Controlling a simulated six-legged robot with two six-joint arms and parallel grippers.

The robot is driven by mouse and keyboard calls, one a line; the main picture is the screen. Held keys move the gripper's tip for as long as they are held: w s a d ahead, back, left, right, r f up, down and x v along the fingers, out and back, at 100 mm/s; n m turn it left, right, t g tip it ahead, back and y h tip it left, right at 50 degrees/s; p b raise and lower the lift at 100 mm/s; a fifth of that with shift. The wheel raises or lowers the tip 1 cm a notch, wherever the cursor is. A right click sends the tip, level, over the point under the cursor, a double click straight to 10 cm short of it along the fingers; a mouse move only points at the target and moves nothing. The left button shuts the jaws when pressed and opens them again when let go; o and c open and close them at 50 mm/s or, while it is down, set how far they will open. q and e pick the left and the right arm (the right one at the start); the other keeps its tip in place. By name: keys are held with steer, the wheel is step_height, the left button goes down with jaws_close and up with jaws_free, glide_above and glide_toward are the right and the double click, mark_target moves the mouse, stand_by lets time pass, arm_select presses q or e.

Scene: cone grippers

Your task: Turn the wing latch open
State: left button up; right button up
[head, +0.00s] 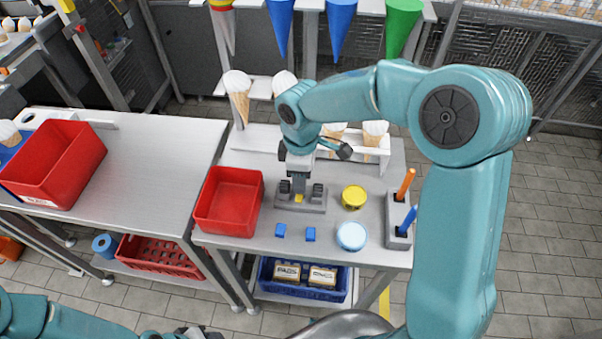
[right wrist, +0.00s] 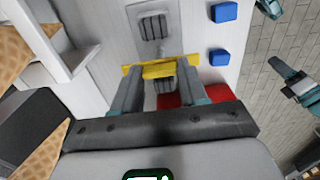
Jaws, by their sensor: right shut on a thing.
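The wing latch is a yellow bar (right wrist: 160,70) in the right wrist view, lying crosswise on a grey fixture with dark ribbed pads (right wrist: 152,27). In the head view only a small yellow part of the latch (head: 298,198) shows on the fixture's base (head: 313,209). My right gripper (head: 300,188) points down over the fixture and is shut on the latch.
A red bin (head: 230,172) stands left of the fixture. Two blue blocks (head: 296,233) lie in front. A yellow round lid (head: 354,196), a light-blue round lid (head: 351,236) and a grey holder (head: 396,222) with orange and blue sticks stand right. A cone rack is behind.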

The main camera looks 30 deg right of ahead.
steer(key=shift+w+r, duration=0.1)
steer(key=shift+r, duration=0.05)
steer(key=o, duration=1.1)
steer(key=shift+c, duration=0.2)
step_height(320, 180, up, 16)
steer(key=shift+r, duration=0.15)
